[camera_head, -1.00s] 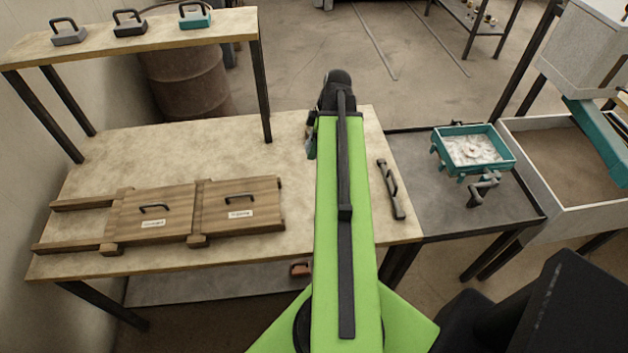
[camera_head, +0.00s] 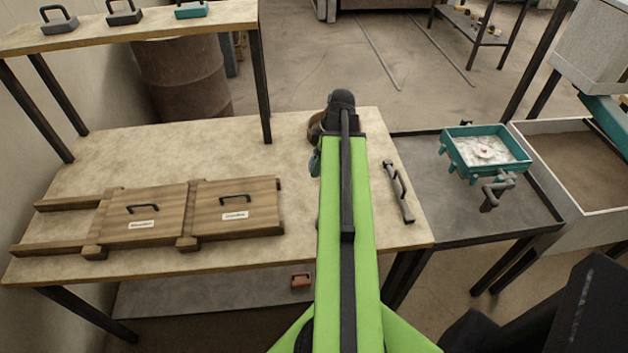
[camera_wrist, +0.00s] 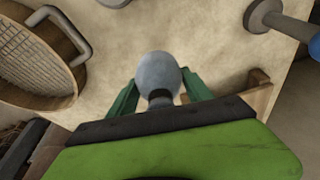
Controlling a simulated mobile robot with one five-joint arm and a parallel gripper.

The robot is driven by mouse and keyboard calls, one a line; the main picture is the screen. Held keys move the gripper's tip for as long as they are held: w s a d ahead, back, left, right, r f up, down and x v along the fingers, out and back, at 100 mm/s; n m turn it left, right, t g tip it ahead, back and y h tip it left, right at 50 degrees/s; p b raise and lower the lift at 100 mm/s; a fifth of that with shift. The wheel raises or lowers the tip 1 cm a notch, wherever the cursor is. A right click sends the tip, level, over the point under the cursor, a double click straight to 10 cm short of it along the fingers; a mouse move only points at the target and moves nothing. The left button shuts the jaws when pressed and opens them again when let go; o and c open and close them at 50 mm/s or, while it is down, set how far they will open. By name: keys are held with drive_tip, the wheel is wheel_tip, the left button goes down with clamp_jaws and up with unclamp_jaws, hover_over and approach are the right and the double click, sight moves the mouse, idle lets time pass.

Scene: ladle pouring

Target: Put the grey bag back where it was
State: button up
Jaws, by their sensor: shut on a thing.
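In the wrist view the grey bag (camera_wrist: 158,72), a rounded grey lump with a narrow dark neck, sits between the green fingers of my gripper (camera_wrist: 157,95). The fingers are shut on it, over the pale tabletop. How far it is above the table I cannot tell. In the head view my arm hides the bag and most of the gripper; a small teal part of the gripper (camera_head: 315,162) shows at the arm's left side, over the table (camera_head: 150,160).
Two wooden sliding lids (camera_head: 235,208) with black handles lie at the left. A round mesh sieve (camera_wrist: 35,55) is left of my gripper, a grey tool (camera_wrist: 275,18) upper right. A dark handle (camera_head: 398,190) lies at the table's right edge. A teal tray (camera_head: 486,150) stands further right.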

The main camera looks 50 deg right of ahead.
drive_tip(key=shift+w+a+f, duration=0.15)
drive_tip(key=shift+a+f, duration=0.05)
drive_tip(key=shift+a, duration=0.2)
wheel_tip(320, 180, down, 4)
drive_tip(key=b, duration=0.4)
drive_tip(key=shift+f, duration=0.2)
drive_tip(key=shift+r, duration=0.2)
drive_tip(key=shift+f, duration=0.15)
drive_tip(key=o, duration=1.4)
drive_tip(key=p+v, duration=1.1)
drive_tip(key=v, duration=0.1)
drive_tip(key=shift+r+p, duration=0.25)
drive_tip(key=shift+p, duration=0.15)
drive_tip(key=shift+f, duration=0.1)
